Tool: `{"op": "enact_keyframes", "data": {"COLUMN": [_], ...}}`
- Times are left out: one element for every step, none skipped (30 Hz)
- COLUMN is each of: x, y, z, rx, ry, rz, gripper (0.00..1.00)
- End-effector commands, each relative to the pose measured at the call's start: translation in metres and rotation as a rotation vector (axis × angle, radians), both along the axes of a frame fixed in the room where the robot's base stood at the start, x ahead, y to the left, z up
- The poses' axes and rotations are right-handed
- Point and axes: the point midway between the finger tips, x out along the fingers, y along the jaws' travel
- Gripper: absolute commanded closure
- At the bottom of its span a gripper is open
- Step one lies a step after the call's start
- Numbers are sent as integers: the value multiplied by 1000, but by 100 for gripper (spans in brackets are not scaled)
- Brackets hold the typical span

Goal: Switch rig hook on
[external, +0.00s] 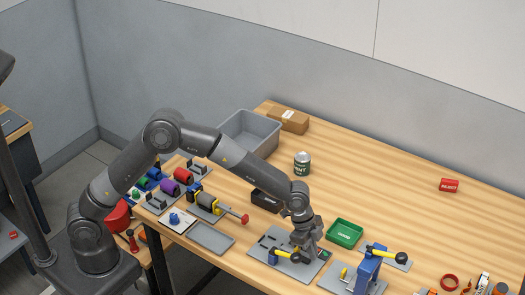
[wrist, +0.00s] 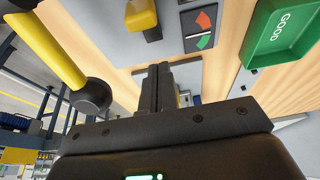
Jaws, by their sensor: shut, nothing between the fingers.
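My gripper (external: 304,252) is over a grey plate (external: 283,243) near the table's front edge; its fingers (wrist: 158,72) are together and empty in the wrist view. A yellow block (wrist: 140,18) and a red and green dial (wrist: 200,30) are beyond the fingertips. I cannot tell which part is the rig hook; my gripper hides some of the plate.
A green GOOD tray (external: 345,233) is just right of the plate; it also shows in the wrist view (wrist: 285,30). A blue clamp (external: 368,272) and a yellow lever with a black ball (external: 401,258) stand further right. A can (external: 302,163) and grey bin (external: 250,133) are behind.

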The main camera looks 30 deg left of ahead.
Motion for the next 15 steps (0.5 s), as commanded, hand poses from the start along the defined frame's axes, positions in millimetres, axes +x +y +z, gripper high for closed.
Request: {"op": "enact_keyframes", "data": {"x": [2,1,1,1,1,1,1,1,1,1,1,1,0,1,0], "y": [7,13,19,23,26,30,32,34,37,38,39,40,40,40,40], "z": [0,1,1,1,1,0,0,0,0,0,0,0,0,0,0], "rx": [-1,-1,0,0,0,0,0,-1,-1,-1,-1,-1,-1,-1,-1], "ry": [-1,-1,-1,-1,-1,-2,0,0,0,0,0,-1,-1,-1,-1], "rz": [3,3,3,3,3,2,2,2,2,2,2,1,1,1,1], "gripper": [100,100,100,100,100,100,100,100,100,100,100,100,100,100,100]}}
